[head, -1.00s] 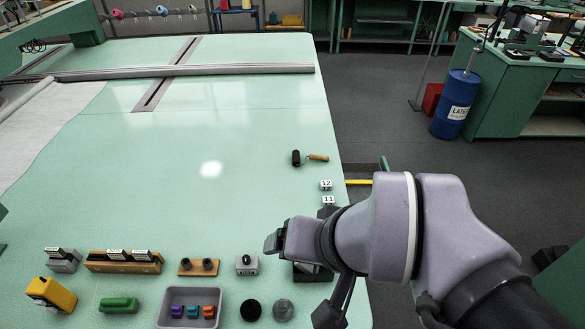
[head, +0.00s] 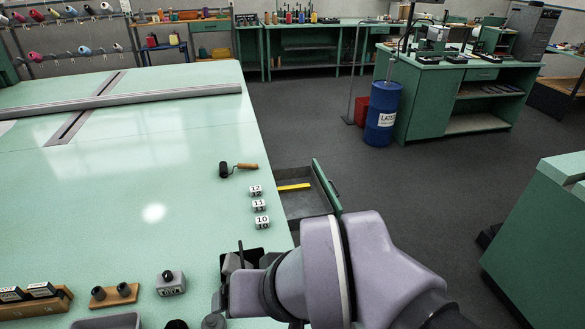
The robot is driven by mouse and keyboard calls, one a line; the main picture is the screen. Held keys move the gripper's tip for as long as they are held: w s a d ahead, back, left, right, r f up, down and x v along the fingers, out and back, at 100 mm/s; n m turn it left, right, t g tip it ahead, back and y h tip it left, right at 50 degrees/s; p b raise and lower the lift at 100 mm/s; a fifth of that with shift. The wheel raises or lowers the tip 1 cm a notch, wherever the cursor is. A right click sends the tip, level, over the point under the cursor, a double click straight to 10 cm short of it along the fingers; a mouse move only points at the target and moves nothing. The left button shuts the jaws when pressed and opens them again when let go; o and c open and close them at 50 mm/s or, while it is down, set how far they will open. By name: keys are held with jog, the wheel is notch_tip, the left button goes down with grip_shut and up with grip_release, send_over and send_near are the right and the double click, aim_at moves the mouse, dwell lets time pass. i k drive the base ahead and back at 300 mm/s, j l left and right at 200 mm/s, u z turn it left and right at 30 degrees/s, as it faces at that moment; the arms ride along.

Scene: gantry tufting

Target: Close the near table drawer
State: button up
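The table drawer (head: 325,186) stands open at the right side of the green table (head: 120,190). Its dark grey inside shows, with a yellow strip (head: 294,187) lying in it and a green front panel at its outer right end. My gripper (head: 228,285) is over the table's right edge at the bottom, nearer than the drawer and apart from it. My arm hides the near part of the drawer. The fingers are dark and partly turned away, so their opening is unclear.
Number blocks (head: 259,206) and a black roller with a wooden handle (head: 238,169) lie near the table edge beside the drawer. Small fixtures (head: 171,283) stand at the near edge. A green cabinet (head: 545,240) is at right. The floor (head: 420,190) between is clear.

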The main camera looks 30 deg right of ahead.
aim_at(319, 200)
jog(key=k+l+u, duration=0.1)
jog(key=l+u, duration=0.2)
jog(key=l, duration=2.4)
jog(key=i+l, duration=0.25)
jog(key=l, duration=0.15)
jog(key=i+l+u, duration=0.1)
jog(key=l, duration=0.3)
jog(key=i+l+z, duration=0.3)
jog(key=i, duration=0.1)
